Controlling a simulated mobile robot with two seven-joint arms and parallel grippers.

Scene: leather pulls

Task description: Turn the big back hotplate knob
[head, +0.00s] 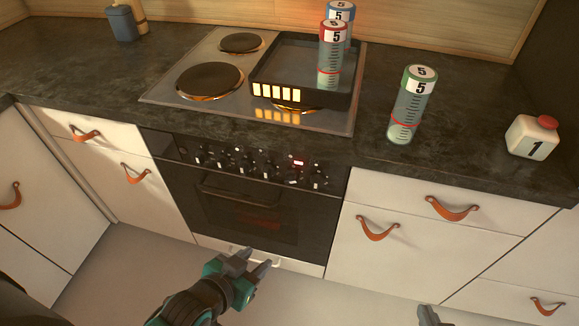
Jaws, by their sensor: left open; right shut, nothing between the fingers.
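A row of several small dark knobs (245,165) with light markings runs along the black front panel of the oven (245,205). I cannot tell from their markings which one serves the big back hotplate. On the hob (180,93) above, a large hotplate (210,81) and a smaller one behind it (241,43) are bare. A dark square pan (300,110) covers the right side and hides most of what is under it. My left gripper (262,260) is open and empty, low in front of the oven, below the knobs. My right gripper (430,316) is shut and empty at the bottom edge.
Two tall canisters, one red-topped (331,55) and one blue-topped (341,12), stand at the pan. A green-topped canister (410,105) and a white bottle (533,137) stand on the dark worktop (470,140). Leather pulls (377,229) stick out from the white drawers.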

